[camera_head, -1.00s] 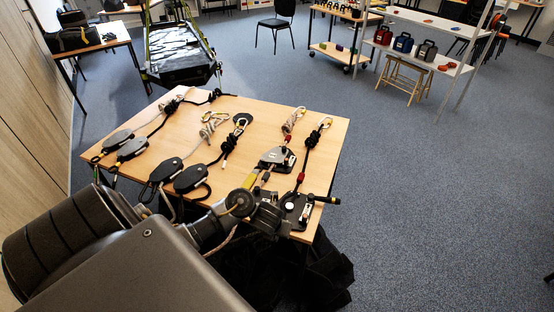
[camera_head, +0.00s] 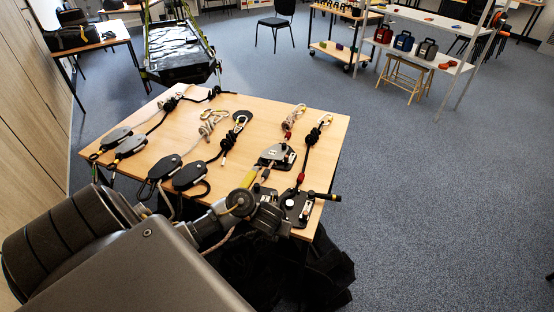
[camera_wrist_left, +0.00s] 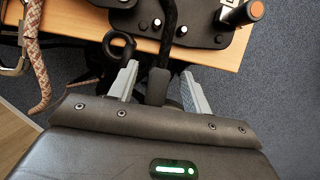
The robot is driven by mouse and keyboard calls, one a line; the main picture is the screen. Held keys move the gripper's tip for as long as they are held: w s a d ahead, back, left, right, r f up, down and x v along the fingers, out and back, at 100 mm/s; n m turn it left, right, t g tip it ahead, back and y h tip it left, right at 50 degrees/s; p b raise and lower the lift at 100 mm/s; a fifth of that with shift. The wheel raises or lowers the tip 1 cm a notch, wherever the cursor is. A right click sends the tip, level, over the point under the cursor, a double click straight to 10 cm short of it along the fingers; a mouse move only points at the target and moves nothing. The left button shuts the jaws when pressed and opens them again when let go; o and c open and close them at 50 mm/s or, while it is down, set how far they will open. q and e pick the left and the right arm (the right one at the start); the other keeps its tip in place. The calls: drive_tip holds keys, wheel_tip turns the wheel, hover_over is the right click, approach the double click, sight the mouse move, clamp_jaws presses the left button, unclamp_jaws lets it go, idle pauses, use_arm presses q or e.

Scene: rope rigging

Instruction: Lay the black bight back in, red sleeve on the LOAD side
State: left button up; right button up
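A black rope (camera_head: 308,155) runs from a carabiner down the right side of the table to a dark metal device (camera_head: 297,206) at the front edge. Its red sleeve (camera_head: 300,178) lies just above the device, on the carabiner side. My left gripper (camera_head: 268,217) is at the table's front edge, beside the device. In the left wrist view the black rope (camera_wrist_left: 168,30) passes between the spread fingers of my left gripper (camera_wrist_left: 158,72), with gaps on both sides. Whether the rope is seated inside the device is hidden. My right gripper is not in view.
A second device (camera_head: 277,156) with a lighter rope stands left of the black rope. Several pulleys and ropes lie on the left of the table (camera_head: 265,110). A dark bag or cloth (camera_head: 300,275) hangs below the front edge.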

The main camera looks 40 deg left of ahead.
use_arm(q)
drive_tip(key=p+v, duration=0.9)
drive_tip(key=v, duration=0.2)
drive_tip(key=shift+f, duration=0.15)
idle(0.8)
drive_tip(key=s+d+f+n+g+h+b, duration=0.1)
drive_tip(key=s+d+f+n+b, duration=0.15)
drive_tip(key=f+n, duration=0.45)
drive_tip(key=s+d+f+n+g+h+b, duration=0.1)
drive_tip(key=s+d+f+n+h, duration=0.2)
drive_tip(key=f, duration=0.8)
drive_tip(key=s+d+f+n+g+b, duration=0.1)
drive_tip(key=s+d+f+n+b, duration=0.1)
drive_tip(key=s+f+n, duration=0.5)
drive_tip(key=s+a+f+n+y+b, duration=0.2)
drive_tip(key=s+f+n, duration=1)
drive_tip(key=s+f, duration=0.7)
drive_tip(key=shift+s+a+f+n+y+b, duration=0.2)
drive_tip(key=shift+s+f+n+y+b, duration=0.15)
drive_tip(key=shift+s+b, duration=0.5)
